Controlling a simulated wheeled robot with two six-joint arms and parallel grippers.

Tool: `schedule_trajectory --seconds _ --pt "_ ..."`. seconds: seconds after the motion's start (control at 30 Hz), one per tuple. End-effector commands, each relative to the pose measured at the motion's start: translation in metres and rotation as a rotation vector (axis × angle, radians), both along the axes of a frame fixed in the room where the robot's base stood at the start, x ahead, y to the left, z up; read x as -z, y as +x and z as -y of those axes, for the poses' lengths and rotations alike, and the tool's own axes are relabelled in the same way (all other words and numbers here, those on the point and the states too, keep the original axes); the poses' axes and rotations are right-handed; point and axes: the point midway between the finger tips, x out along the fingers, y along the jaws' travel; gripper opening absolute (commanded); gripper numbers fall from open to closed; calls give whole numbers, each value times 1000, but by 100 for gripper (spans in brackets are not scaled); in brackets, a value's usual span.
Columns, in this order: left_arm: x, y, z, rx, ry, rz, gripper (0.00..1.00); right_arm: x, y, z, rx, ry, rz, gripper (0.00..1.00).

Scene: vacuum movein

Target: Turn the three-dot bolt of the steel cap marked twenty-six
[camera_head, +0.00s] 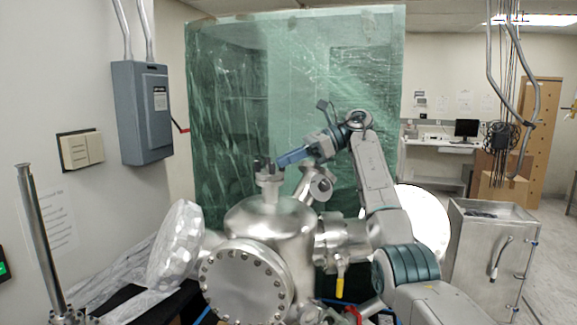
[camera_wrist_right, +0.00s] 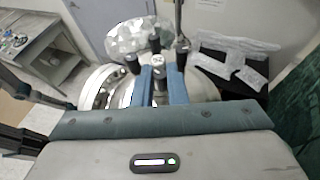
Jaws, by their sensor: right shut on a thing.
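My right gripper (camera_head: 281,160) comes in from the right above the chamber, its blue fingers at the small upright port (camera_head: 269,184) on top. In the right wrist view the two blue fingers (camera_wrist_right: 161,82) are shut on a silver bolt (camera_wrist_right: 158,72) standing between them. Small marks show on the bolt's top, but I cannot count the dots. Several dark bolt heads stand around it, one beyond (camera_wrist_right: 155,46) and one to the right (camera_wrist_right: 181,57). The steel cap under them is mostly hidden by the fingers, and I cannot read a number on it. My left gripper is not in view.
The steel chamber (camera_head: 245,220) has a large bolted front flange (camera_head: 245,287) and a foil-covered flange (camera_head: 176,245) at left. A tall metal rod (camera_head: 40,240) stands at far left. A green plastic curtain (camera_head: 230,90) hangs behind. A metal cabinet (camera_head: 480,260) stands right.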

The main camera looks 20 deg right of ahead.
Motion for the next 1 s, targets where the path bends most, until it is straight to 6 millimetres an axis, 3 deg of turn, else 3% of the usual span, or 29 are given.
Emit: schedule_trajectory --seconds 0.03,0.3,0.5,0.83,0.87,0.9,0.93,1.0 --pt "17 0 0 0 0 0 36 8 -1 0 38 0 8 0" --pt "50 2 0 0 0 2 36 5 -5 -2 276 1 8 0" --pt "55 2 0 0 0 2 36 1 -6 -2 376 3 3 0" --pt "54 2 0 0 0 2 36 -1 -6 -2 384 4 2 0" --pt "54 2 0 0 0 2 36 -1 -6 -2 384 4 3 19" --pt "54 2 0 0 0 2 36 -1 -6 -2 384 3 2 26" --pt "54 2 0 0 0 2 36 -1 -6 -2 384 3 2 32" --pt "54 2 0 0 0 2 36 -1 -6 -2 384 3 2 35"
